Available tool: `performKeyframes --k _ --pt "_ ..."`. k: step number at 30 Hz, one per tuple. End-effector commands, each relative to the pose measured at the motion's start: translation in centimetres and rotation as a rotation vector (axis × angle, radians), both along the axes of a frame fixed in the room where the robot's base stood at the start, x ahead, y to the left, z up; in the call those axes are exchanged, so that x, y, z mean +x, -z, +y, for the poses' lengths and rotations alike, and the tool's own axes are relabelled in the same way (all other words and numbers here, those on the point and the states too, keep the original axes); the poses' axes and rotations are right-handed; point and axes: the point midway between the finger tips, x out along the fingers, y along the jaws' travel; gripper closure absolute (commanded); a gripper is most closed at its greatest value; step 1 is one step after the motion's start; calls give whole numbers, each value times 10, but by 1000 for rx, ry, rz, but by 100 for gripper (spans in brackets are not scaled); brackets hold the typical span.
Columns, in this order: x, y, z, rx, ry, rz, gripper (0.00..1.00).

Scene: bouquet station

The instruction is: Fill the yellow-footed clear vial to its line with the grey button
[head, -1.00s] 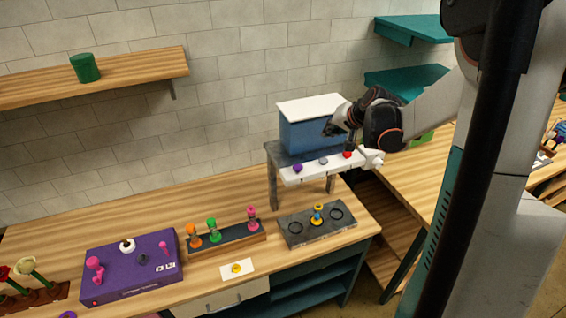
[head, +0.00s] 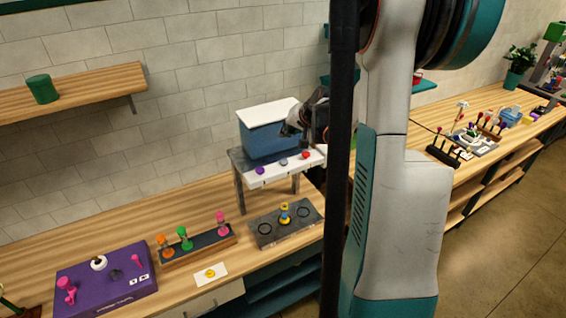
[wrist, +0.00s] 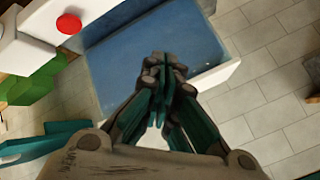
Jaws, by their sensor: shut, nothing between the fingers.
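The small yellow-footed vial (head: 284,214) stands upright in the middle of a dark grey tray (head: 262,233) under the dispenser; its fill line is too small to make out. The dispenser has a blue tank (head: 265,141) and a white front bar (head: 272,172). On the bar sit a purple button (head: 260,171), the grey button (head: 283,161) in the middle, and a red button (head: 305,155). My gripper (head: 289,130) is shut and empty, in front of the tank and above the bar. In the wrist view its fingertips (wrist: 167,62) are together over the blue tank, with the red button (wrist: 69,23) at upper left.
A wooden rack (head: 200,249) with orange-, green- and pink-topped vials stands left of the tray. A white card (head: 221,274) with a yellow mark lies in front. A purple box (head: 100,288) is at lower left.

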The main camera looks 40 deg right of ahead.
Motion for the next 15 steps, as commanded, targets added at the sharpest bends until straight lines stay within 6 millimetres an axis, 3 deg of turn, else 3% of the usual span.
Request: performKeyframes --k 15 --pt "0 60 0 0 0 0 100"
